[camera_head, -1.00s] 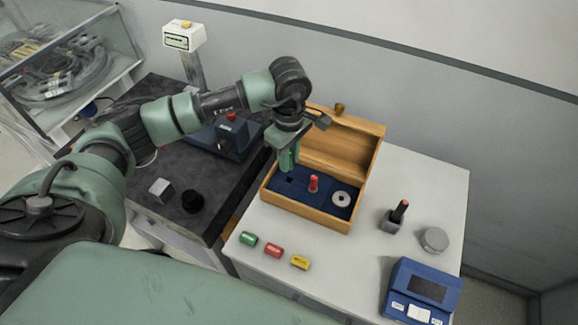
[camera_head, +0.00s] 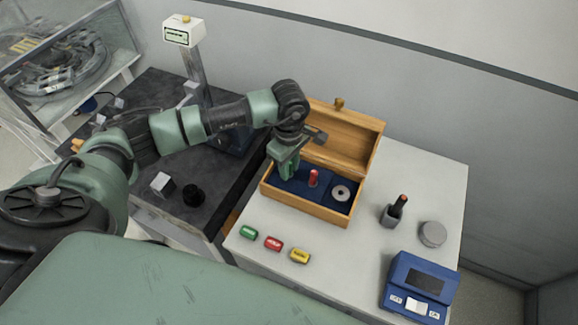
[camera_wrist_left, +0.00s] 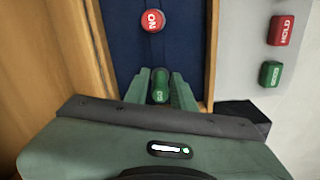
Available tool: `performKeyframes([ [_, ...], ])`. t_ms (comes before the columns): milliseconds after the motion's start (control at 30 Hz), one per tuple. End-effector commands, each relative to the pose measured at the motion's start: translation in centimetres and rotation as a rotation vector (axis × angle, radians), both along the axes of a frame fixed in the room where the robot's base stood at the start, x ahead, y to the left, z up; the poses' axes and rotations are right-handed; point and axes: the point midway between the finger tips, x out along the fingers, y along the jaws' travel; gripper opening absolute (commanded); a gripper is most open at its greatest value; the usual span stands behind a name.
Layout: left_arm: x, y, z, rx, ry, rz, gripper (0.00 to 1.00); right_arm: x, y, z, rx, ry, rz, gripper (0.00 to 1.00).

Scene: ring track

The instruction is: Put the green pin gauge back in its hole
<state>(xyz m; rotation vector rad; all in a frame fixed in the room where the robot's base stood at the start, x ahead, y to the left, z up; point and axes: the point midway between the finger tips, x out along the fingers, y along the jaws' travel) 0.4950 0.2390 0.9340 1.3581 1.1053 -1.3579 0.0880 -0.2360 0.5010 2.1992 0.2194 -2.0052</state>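My left gripper (camera_head: 287,172) points down into the left part of the open wooden box (camera_head: 310,209). In the left wrist view its fingers (camera_wrist_left: 160,82) are shut on the green pin gauge (camera_wrist_left: 160,92), one on each side. The pin's lower end is hidden, so I cannot tell whether it is in its hole. The box's blue insert (camera_head: 321,194) holds a red pin gauge (camera_head: 314,178), upright near the middle, and a steel ring (camera_head: 341,193) to its right. The red pin's marked top also shows in the left wrist view (camera_wrist_left: 152,21). My right gripper is not in view.
The box's lid (camera_head: 340,137) stands open behind. Green (camera_head: 249,232), red (camera_head: 273,244) and yellow (camera_head: 300,256) labelled blocks lie in front. A dark pin in a holder (camera_head: 394,212), a grey disc (camera_head: 433,234) and a blue device (camera_head: 419,287) stand to the right.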

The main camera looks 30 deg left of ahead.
Motion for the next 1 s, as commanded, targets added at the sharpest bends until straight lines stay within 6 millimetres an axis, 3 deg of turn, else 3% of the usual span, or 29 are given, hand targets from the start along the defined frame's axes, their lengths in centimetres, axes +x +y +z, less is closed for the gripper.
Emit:
performKeyframes([
  [367,0.0,0.0,0.1,0.000,0.001,0.000,0.44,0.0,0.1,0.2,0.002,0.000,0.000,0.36],
  [500,-0.1,0.0,0.6,-0.001,0.003,0.001,0.44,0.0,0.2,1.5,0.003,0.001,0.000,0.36],
  [533,0.1,0.0,0.6,-0.001,-0.002,0.000,0.44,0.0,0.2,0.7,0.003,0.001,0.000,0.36],
  [800,0.4,0.8,5.1,0.001,-0.006,0.001,0.44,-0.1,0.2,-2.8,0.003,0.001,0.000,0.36],
  [1000,0.3,0.7,7.5,0.001,-0.001,0.000,0.44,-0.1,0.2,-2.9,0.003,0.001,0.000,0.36],
])
